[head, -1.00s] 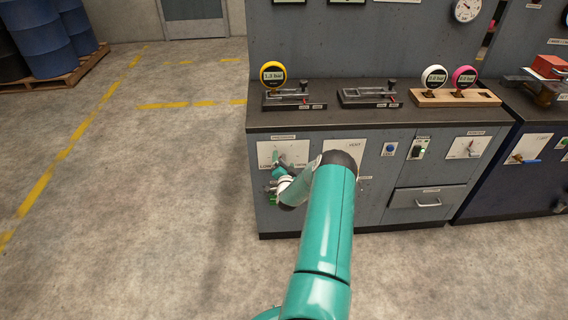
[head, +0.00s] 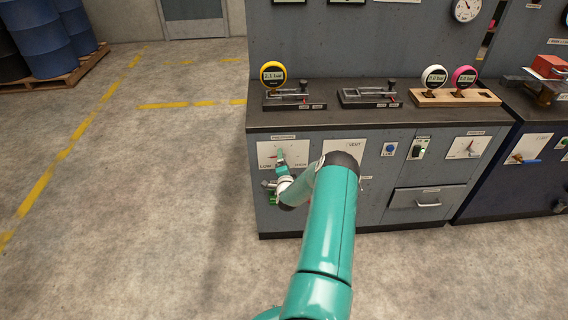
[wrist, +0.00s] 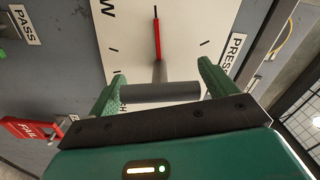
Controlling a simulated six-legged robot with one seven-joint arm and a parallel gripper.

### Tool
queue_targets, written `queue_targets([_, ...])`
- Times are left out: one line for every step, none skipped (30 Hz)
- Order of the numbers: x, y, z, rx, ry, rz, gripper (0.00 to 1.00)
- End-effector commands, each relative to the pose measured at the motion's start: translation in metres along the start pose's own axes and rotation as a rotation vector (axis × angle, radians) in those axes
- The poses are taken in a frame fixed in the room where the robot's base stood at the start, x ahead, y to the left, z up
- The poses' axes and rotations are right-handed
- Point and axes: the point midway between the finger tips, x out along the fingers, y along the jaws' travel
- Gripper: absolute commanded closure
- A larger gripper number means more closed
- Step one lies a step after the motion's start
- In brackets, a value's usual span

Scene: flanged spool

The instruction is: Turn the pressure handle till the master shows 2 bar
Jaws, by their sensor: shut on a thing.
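The pressure handle (wrist: 160,93) is a grey bar in the wrist view, lying across between my two green fingers. My gripper (wrist: 160,88) is shut on it, with a finger at each end. A red pointer (wrist: 157,38) rises from the handle's hub over a white dial plate (wrist: 185,35) with black ticks. In the head view, the plate (head: 297,148) is on the cabinet's left front, with my gripper (head: 280,162) against it, hiding the handle. The yellow-rimmed master gauge (head: 273,75) stands on the bench above; its small display seems to read 2.1 bar.
A VENT plate (head: 352,146) is right of the dial, partly behind my arm. White (head: 434,77) and pink (head: 464,77) gauges stand in a wooden rack (head: 425,98). In the wrist view, a red FAIL tag (wrist: 25,128) is at the left.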

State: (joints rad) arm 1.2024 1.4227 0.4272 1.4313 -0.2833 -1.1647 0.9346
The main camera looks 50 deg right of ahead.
Motion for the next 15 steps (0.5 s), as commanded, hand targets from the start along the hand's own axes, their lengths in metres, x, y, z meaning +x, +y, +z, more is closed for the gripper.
queue_targets([-0.0009, 0.0007, 0.0012, 0.001, -0.002, 0.001, 0.38])
queue_targets([-0.0009, 0.0007, 0.0013, 0.0, -0.002, 0.002, 0.38])
queue_targets([-0.0009, 0.0007, 0.0013, 0.0, -0.002, 0.001, 0.38])
queue_targets([-0.001, 0.0008, 0.0013, 0.0, -0.002, 0.002, 0.38])
queue_targets([-0.001, 0.0007, 0.0014, 0.0, -0.002, 0.002, 0.38])
queue_targets([-0.001, 0.0008, 0.0014, 0.0, -0.002, 0.002, 0.12])
queue_targets([-0.001, 0.0008, 0.0013, 0.0, -0.002, 0.002, 0.06])
queue_targets([-0.0009, 0.0007, 0.0013, 0.0, -0.002, 0.001, 0.0])
queue_targets([-0.0008, 0.0006, 0.0012, 0.0, -0.002, 0.001, 0.0])
queue_targets([-0.0007, 0.0006, 0.0011, 0.0, -0.002, 0.001, 0.0])
queue_targets([-0.0007, 0.0005, 0.001, 0.0, -0.001, 0.001, 0.0])
queue_targets([-0.0006, 0.0005, 0.0009, -0.001, -0.001, 0.001, 0.0])
queue_targets([-0.0005, 0.0004, 0.0008, -0.001, -0.001, 0.001, 0.0])
queue_targets([-0.0006, 0.0004, 0.0007, -0.001, -0.001, 0.001, 0.0])
queue_targets([-0.0012, 0.0004, 0.0007, -0.001, -0.001, 0.001, 0.0])
